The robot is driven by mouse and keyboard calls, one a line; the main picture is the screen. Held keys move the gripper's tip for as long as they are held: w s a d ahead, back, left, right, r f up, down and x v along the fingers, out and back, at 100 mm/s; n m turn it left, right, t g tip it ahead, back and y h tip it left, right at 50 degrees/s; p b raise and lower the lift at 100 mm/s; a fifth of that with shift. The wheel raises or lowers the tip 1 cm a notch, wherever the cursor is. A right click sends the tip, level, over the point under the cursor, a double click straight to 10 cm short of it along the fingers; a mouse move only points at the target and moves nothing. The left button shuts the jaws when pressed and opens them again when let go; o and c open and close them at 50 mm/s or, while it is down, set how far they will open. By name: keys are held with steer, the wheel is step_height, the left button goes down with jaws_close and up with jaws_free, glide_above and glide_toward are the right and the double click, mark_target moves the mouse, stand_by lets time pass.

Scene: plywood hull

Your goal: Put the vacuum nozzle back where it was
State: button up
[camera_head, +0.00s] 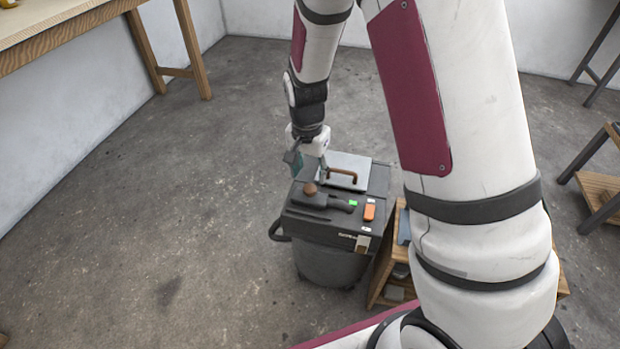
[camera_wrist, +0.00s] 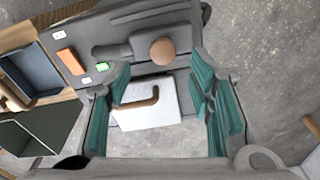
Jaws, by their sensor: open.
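A dark grey nozzle-shaped piece (camera_head: 340,203) lies flat on top of the vacuum (camera_head: 330,262), with a narrow neck and a wider end. It also shows in the wrist view (camera_wrist: 112,51). A brown ball-shaped knob (camera_head: 310,188) sits at its wide end, also in the wrist view (camera_wrist: 163,51). My gripper (camera_head: 308,170) is above the vacuum's far part, pointing down. Its teal fingers are spread wide in the wrist view (camera_wrist: 160,80), with nothing held between them. A pale plate (camera_head: 352,162) with a brown bent handle (camera_head: 343,173) lies below the fingers.
An orange block (camera_head: 369,212) and a green patch (camera_head: 353,203) are on the vacuum's top. A wooden shelf unit (camera_head: 378,275) stands close at its right. A wooden table (camera_head: 60,35) is at the upper left. Floor left of the vacuum is clear.

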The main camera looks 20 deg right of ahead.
steer(key=shift+s+a+r+p, duration=0.1)
steer(key=shift+r+p, duration=0.3)
steer(key=shift+r, duration=1.4)
steer(key=shift+r, duration=0.1)
steer(key=s+r+n+y, duration=0.1)
steer(key=s+r+n, duration=0.3)
steer(key=s+r, duration=1.15)
steer(key=s+r+n, duration=0.2)
steer(key=s+r, duration=0.1)
steer(key=s, duration=0.6)
steer(key=s+d+r+n, duration=0.1)
steer(key=s+r+n, duration=0.2)
steer(key=s, duration=0.7)
steer(key=shift+d, duration=0.3)
